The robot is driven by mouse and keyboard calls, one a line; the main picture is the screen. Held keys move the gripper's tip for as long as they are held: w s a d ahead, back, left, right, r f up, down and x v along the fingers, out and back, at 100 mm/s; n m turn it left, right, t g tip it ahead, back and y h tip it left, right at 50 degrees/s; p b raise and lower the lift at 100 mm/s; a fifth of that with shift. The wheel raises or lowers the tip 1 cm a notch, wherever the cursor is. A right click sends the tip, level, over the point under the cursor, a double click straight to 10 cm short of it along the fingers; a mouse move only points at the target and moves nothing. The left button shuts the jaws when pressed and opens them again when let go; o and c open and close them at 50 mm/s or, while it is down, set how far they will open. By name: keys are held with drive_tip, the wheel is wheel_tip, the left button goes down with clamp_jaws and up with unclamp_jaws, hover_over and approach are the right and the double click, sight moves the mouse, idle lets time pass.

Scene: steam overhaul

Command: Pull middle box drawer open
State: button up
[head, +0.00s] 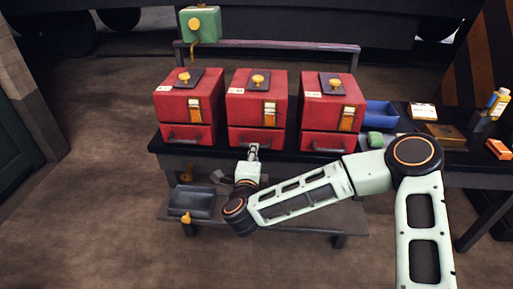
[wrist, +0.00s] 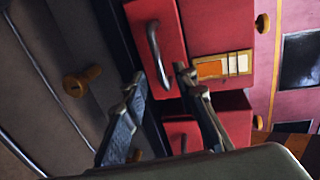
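The middle red box (head: 257,96) stands on the dark bench between two similar boxes. Its drawer (head: 248,135) sits under the body and looks closed. My gripper (head: 253,150) is just in front of this drawer and hides part of its front, including the handle. In the wrist view, turned sideways, my gripper (wrist: 158,73) is open with its fingers apart. A grey bar handle (wrist: 154,45) on a red drawer front (wrist: 170,25) lies ahead, its lower end showing between the fingertips. I cannot tell whether the fingers touch it.
The left box (head: 187,103) and right box (head: 331,101) flank the middle one. A blue bin (head: 381,113) stands to the right. A lower shelf (head: 290,217) with a dark tray (head: 191,201) is below the gripper. A green device (head: 200,24) hangs on the rail behind.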

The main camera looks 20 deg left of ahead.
sight(269, 138)
drive_tip(key=b+x, duration=0.1)
drive_tip(key=x, duration=0.6)
clamp_jaws()
idle(0.3)
